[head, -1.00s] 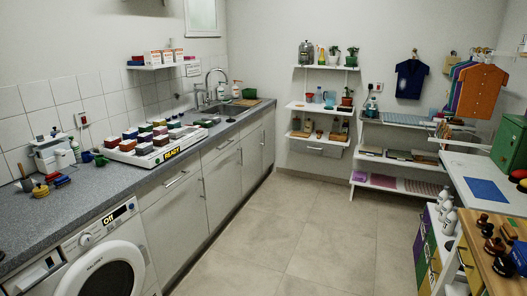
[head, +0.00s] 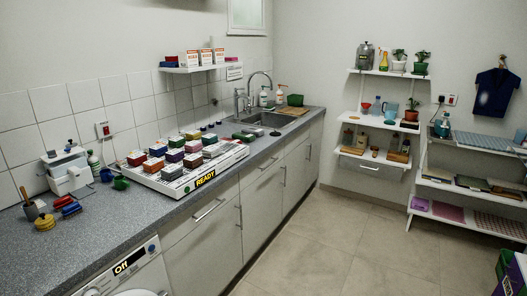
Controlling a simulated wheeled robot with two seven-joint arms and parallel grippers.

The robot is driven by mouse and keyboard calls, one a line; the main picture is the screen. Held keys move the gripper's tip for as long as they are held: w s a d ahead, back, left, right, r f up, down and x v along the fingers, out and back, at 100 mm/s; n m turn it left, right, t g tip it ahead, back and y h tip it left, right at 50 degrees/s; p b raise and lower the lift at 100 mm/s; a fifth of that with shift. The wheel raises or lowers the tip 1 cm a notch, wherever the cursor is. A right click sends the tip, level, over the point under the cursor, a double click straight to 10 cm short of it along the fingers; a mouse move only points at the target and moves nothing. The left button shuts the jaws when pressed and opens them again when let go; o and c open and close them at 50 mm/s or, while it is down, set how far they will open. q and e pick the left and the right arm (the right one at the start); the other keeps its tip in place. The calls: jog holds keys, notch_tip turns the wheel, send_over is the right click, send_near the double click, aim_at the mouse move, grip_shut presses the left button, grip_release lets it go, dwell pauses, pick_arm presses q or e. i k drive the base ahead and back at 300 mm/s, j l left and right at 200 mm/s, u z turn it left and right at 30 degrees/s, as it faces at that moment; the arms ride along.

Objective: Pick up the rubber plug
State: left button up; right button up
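I cannot single out the rubber plug for certain. A few small dark round pieces (head: 204,129) lie on the grey counter (head: 130,222) between the white tray and the sink. Another small dark piece (head: 275,133) lies on the counter in front of the sink (head: 270,119). All are too small in the head view to tell which is a plug. Neither of my grippers shows in the head view.
A white tray (head: 205,180) marked READY holds several coloured blocks on the counter. Brushes, cups and a white container (head: 66,172) stand at the left. A washing machine (head: 130,275) is under the counter. The tiled floor (head: 330,235) is clear. Shelves (head: 375,160) stand at the back.

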aim_at(273, 134)
jog(key=i+j, duration=0.2)
jog(key=j, duration=0.15)
jog(key=i+j, duration=0.45)
jog(key=j, duration=0.3)
jog(key=i+l+z, duration=0.3)
jog(key=i+l, duration=0.25)
jog(key=i+l+z, duration=0.25)
jog(key=i+l, duration=0.15)
jog(key=i, duration=0.15)
jog(key=i+l+z, duration=0.1)
jog(key=i, duration=0.8)
jog(key=i+l+z, duration=0.1)
jog(key=i, duration=0.8)
jog(key=i+u, duration=0.2)
jog(key=i, duration=0.3)
jog(key=i+l+u, duration=0.15)
jog(key=i, duration=0.35)
jog(key=i+u, duration=0.15)
jog(key=u, duration=0.25)
jog(key=i+u, duration=0.2)
jog(key=u, duration=0.25)
jog(key=i+l+u, duration=0.15)
jog(key=u, duration=0.25)
jog(key=i+u, duration=0.15)
jog(key=u, duration=0.25)
jog(key=i+u, duration=0.2)
jog(key=u, duration=0.2)
jog(key=i+l+u, duration=0.1)
jog(key=u, duration=0.3)
